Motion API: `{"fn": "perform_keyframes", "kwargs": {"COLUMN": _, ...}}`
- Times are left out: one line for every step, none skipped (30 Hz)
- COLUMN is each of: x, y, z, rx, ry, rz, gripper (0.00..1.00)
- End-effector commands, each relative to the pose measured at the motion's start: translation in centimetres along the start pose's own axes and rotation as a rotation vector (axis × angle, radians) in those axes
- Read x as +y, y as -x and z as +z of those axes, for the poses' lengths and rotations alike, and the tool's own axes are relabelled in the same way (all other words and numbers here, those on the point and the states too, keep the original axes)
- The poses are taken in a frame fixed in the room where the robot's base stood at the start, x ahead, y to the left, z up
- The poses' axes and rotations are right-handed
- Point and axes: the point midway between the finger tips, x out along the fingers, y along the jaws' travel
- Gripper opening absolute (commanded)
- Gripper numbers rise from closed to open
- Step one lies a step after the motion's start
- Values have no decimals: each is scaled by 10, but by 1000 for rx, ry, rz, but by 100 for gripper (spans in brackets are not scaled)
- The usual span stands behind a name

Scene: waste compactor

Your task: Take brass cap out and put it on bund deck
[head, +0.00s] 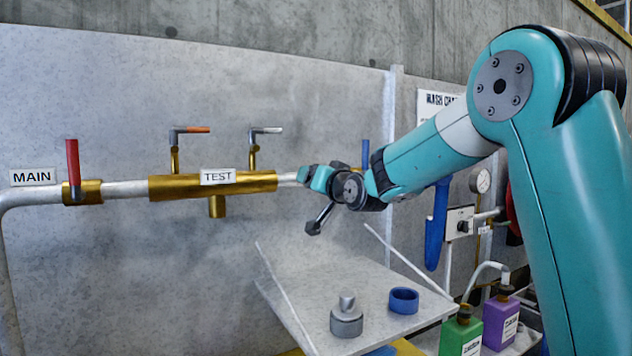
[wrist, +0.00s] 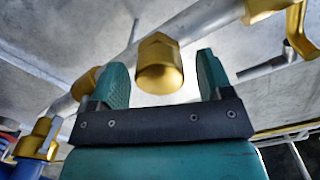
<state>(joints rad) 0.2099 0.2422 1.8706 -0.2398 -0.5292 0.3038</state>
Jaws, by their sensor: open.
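In the wrist view a brass cap (wrist: 158,68), hexagonal at its upper part with a rounded lower end, sits on or by the grey pipe. It shows between the two teal fingers of my open gripper (wrist: 165,80), with a gap at each side; how deep it lies between them I cannot tell. In the head view my gripper (head: 312,178) is at the pipe right of the TEST manifold (head: 170,187), and the cap seems hidden behind it. The grey bund deck (head: 385,310) is below, holding a grey knobbed cap (head: 346,318) and a blue ring (head: 404,300).
A short brass stub (head: 217,207) hangs under the manifold. A red lever (head: 72,168) and a blue lever (head: 365,153) stand on the pipe line. Green (head: 461,333) and purple (head: 500,320) bottles stand right of the deck. The deck has bare room around its two items.

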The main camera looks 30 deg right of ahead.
Motion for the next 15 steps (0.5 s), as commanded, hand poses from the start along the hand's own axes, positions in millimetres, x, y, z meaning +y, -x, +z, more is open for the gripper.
{"fn": "perform_keyframes", "kwargs": {"x": 0, "y": 0, "z": -1, "rx": 0, "ry": -73, "rz": 1, "gripper": 73}}
{"fn": "perform_keyframes", "kwargs": {"x": 0, "y": 0, "z": -1, "rx": 0, "ry": -118, "rz": 1, "gripper": 73}}
{"fn": "perform_keyframes", "kwargs": {"x": 0, "y": 0, "z": -1, "rx": 0, "ry": -175, "rz": 0, "gripper": 73}}
{"fn": "perform_keyframes", "kwargs": {"x": 0, "y": 0, "z": -1, "rx": 0, "ry": -212, "rz": 0, "gripper": 73}}
{"fn": "perform_keyframes", "kwargs": {"x": 0, "y": 0, "z": -1, "rx": 0, "ry": -245, "rz": 0, "gripper": 73}}
{"fn": "perform_keyframes", "kwargs": {"x": 0, "y": 0, "z": -1, "rx": 0, "ry": -280, "rz": 0, "gripper": 73}}
{"fn": "perform_keyframes", "kwargs": {"x": 0, "y": 0, "z": -1, "rx": 0, "ry": -298, "rz": 0, "gripper": 73}}
{"fn": "perform_keyframes", "kwargs": {"x": 0, "y": 0, "z": -1, "rx": 0, "ry": -312, "rz": 0, "gripper": 73}}
{"fn": "perform_keyframes", "kwargs": {"x": 0, "y": 0, "z": -1, "rx": 0, "ry": -329, "rz": 0, "gripper": 73}}
{"fn": "perform_keyframes", "kwargs": {"x": 0, "y": 0, "z": -1, "rx": 0, "ry": -348, "rz": 0, "gripper": 73}}
{"fn": "perform_keyframes", "kwargs": {"x": 0, "y": 0, "z": -1, "rx": 0, "ry": -373, "rz": 0, "gripper": 73}}
{"fn": "perform_keyframes", "kwargs": {"x": 0, "y": 0, "z": -1, "rx": -1, "ry": -421, "rz": 1, "gripper": 73}}
{"fn": "perform_keyframes", "kwargs": {"x": 0, "y": 0, "z": -1, "rx": -1, "ry": -464, "rz": 1, "gripper": 73}}
{"fn": "perform_keyframes", "kwargs": {"x": 0, "y": 0, "z": -1, "rx": -1, "ry": -510, "rz": 1, "gripper": 73}}
{"fn": "perform_keyframes", "kwargs": {"x": 0, "y": 0, "z": -1, "rx": -1, "ry": -570, "rz": 1, "gripper": 73}}
